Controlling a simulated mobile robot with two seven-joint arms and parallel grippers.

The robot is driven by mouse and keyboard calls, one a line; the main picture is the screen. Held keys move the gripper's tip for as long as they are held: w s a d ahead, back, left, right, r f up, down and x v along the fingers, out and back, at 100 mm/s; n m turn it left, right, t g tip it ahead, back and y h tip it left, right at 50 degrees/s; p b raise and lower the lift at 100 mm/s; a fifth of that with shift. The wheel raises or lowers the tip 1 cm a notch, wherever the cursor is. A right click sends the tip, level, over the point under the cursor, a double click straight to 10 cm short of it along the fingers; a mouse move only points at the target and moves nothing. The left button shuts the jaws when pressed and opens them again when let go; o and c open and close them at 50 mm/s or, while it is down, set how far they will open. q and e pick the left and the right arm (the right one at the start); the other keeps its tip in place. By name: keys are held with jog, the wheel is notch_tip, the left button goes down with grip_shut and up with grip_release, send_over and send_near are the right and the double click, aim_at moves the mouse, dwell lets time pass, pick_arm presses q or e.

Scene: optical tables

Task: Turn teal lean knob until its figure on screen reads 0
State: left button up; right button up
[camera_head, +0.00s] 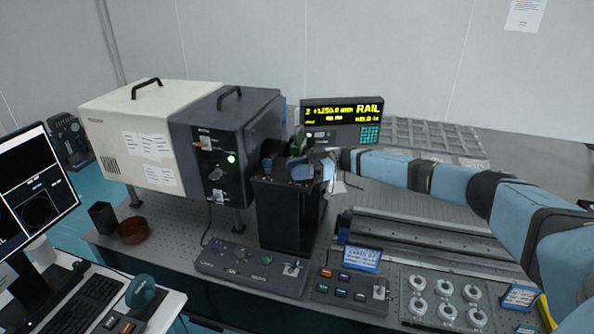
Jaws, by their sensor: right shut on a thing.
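My right gripper (322,167) reaches in from the right to the top of the black stand (285,219). It is shut there on a small part that I take for the teal lean knob, which the fingers and mount parts mostly hide. I cannot tell how far the knob is turned. The monitor (37,188) at the left edge shows dark panels, one with a circle. Its small figures are too small to read. My left gripper is not in view.
A white and dark grey box (138,115) stands left of the stand. A yellow-lettered RAIL display (342,112) is behind it. Control boxes (250,270) and rails (430,241) lie in front and right. A brown bowl (133,231) sits at the table's left.

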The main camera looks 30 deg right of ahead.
jog(key=shift+r, duration=0.1)
jog(key=o, duration=0.9)
jog(key=shift+a, duration=0.1)
jog(key=shift+d, duration=0.35)
jog(key=b+v, duration=0.3)
jog(key=v, duration=1)
jog(key=shift+b, duration=0.3)
